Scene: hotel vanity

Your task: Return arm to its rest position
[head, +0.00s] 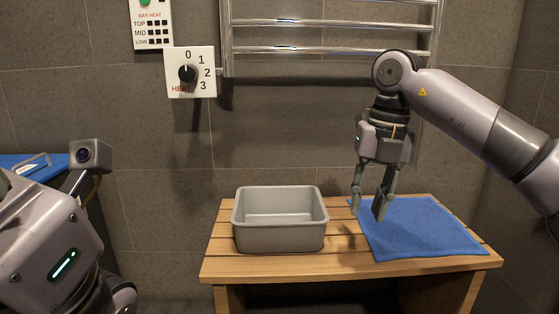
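My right arm comes in from the right edge, bent at a joint in front of the towel rail. My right gripper (367,210) hangs pointing down over the left part of the blue mat (425,228). Its two fingers are apart with nothing between them. Whether the tips touch the mat is hard to tell. My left gripper's housing (50,250), with a green light, is large and close at the lower left. Its fingertips are cut off or hidden, so its opening does not show.
A slatted wooden bench (350,264) holds an empty grey bin (280,238) left of the mat. A heat dial (187,73) with its knob near 0 and a bar heat panel (152,24) are on the wall. A chrome towel rail (330,23) hangs above.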

